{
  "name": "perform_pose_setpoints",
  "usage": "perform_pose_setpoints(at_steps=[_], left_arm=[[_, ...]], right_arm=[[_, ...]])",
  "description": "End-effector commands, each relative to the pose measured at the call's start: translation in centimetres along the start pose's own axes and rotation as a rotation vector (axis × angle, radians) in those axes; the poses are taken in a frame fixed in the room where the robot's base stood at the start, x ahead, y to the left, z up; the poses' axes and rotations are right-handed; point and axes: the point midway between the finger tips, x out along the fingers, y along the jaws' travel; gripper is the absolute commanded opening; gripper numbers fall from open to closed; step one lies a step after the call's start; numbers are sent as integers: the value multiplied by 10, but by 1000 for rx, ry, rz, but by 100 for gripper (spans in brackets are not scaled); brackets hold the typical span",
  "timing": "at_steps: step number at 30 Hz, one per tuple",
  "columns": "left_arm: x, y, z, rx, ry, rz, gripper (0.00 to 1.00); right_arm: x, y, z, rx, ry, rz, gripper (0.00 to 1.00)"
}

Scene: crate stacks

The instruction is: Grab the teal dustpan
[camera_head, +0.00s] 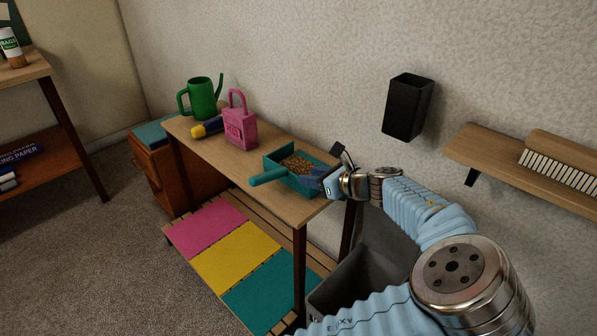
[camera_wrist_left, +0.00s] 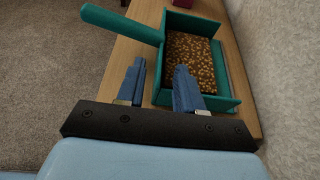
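The teal dustpan (camera_head: 268,176) lies on the wooden table, its round handle pointing left and its pan full of brown granules. It also shows in the left wrist view (camera_wrist_left: 125,24), handle at upper left. My left gripper (camera_head: 318,180) is at the pan's near right end. In the wrist view its two blue fingers (camera_wrist_left: 160,68) are apart, one on each side of the pan's left wall in the picture. The right finger overlaps the pan and granules. I cannot tell whether either finger touches it. My right gripper is not in view.
A grey bin (camera_head: 365,262) stands near the table's right end. A black holder (camera_head: 407,107) and a shelf (camera_head: 490,155) are on the wall.

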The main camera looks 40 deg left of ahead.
Motion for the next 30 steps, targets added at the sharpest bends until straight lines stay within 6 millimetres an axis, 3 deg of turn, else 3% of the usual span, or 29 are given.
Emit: perform_pose_setpoints(at_steps=[5, 12, 21, 28, 30], left_arm=[[15, 0, -1, 1, -2, 2, 36], [52, -2, -6, 1, -1, 2, 36], [59, -3, -6, 0, 0, -1, 36], [59, -3, -6, 0, 0, -1, 2], [59, -3, -6, 0, 0, -1, 0]], right_arm=[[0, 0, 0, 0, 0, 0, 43], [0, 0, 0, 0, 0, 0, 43], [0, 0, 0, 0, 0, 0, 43], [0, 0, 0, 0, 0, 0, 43], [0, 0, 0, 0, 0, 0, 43]])
